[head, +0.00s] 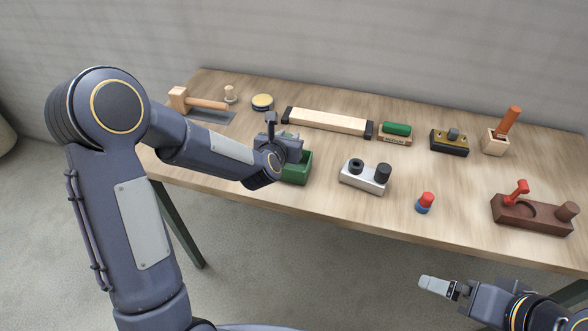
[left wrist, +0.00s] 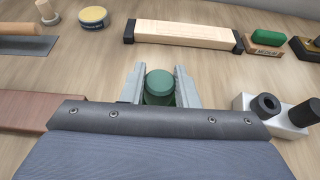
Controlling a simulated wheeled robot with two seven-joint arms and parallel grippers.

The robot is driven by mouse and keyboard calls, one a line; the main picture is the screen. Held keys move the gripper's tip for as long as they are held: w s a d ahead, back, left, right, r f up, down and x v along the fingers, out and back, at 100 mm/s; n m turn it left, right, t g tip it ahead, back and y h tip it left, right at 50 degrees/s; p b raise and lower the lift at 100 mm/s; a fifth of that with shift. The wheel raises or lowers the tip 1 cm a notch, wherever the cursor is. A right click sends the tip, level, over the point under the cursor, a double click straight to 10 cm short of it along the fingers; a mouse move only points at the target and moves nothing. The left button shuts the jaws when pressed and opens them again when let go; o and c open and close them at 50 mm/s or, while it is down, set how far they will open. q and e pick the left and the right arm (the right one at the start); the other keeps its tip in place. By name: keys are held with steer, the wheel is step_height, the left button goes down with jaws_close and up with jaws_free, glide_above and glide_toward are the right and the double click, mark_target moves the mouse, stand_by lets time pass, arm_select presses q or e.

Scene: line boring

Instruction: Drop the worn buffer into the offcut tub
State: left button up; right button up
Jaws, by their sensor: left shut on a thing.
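In the left wrist view, my left gripper (left wrist: 160,84) is shut on a green round-topped piece, which I take to be the worn buffer (left wrist: 159,82). The gripper's own cover hides its lower part. In the head view, my left gripper (head: 290,146) is over the table at the dark green open box, which looks like the offcut tub (head: 297,170). The gripper and forearm hide part of the tub and the held piece. I cannot tell how high the piece is above the tub. My right gripper (head: 440,287) is off the table's front edge, its jaw gap unclear.
A long pale bar with dark ends (head: 327,121) lies behind. A green roll on a wooden stand (head: 397,129) is to its right. A metal block with black knobs (head: 365,177) stands right of the tub. A red-blue piece (head: 425,203) and a brown fixture (head: 532,214) are further right.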

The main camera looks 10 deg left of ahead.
arm_select(q)
steer(key=o, duration=1)
steer(key=shift+s+r, duration=0.1)
steer(key=shift+s, duration=0.05)
steer(key=shift+s+r, duration=0.1)
steer(key=shift+s, duration=0.2)
steer(key=b+v, duration=0.2)
steer(key=v, duration=0.5)
